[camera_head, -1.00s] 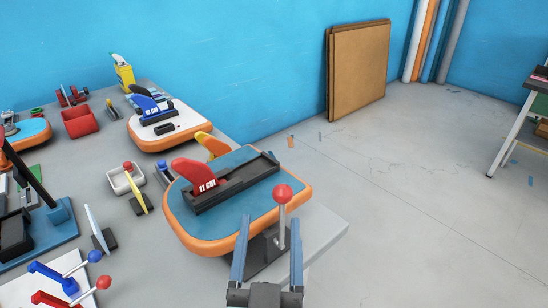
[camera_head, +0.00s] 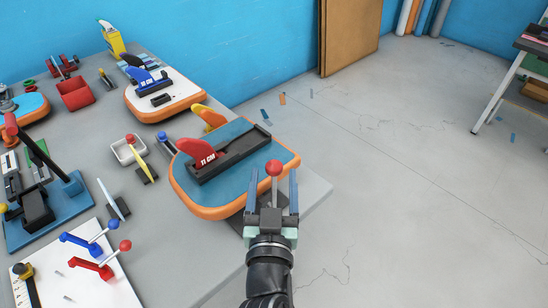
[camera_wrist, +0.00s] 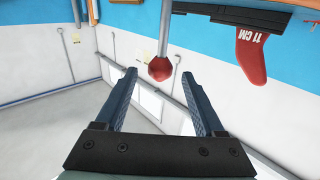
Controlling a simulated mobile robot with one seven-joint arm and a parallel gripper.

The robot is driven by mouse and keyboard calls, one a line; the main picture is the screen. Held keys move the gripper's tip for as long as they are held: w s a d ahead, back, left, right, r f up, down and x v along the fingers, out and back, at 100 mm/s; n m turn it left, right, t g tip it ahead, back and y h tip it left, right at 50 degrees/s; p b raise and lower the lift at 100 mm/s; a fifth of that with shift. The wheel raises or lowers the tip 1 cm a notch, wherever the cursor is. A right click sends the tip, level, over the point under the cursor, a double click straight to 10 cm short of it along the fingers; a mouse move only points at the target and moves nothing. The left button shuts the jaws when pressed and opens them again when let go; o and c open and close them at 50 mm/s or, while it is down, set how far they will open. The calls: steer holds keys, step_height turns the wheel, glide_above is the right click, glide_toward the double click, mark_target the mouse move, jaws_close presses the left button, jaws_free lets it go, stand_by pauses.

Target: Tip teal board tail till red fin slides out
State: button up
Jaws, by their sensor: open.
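The teal board (camera_head: 215,203) with an orange rim sits near the right end of the grey table. The red fin (camera_head: 199,152), marked 11 CM, stands in a black box on the board; it also shows upside down in the wrist view (camera_wrist: 252,55). A lever with a red ball knob (camera_head: 275,167) rises at the board's near right edge; the knob is in the wrist view (camera_wrist: 160,69). My gripper (camera_head: 273,181) is open and empty, its fingers pointing at the lever. In the wrist view the knob appears between and just beyond the fingertips (camera_wrist: 157,76); contact cannot be told.
A white board (camera_head: 145,98) with a blue fin is farther back. Blue and red small levers (camera_head: 92,266) are on a white plate at the front left. Open floor (camera_head: 400,200) lies to the right.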

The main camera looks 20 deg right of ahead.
mark_target(274, 173)
steer(key=shift+p+x, duration=0.4)
steer(key=shift+x, duration=1.45)
jaws_close()
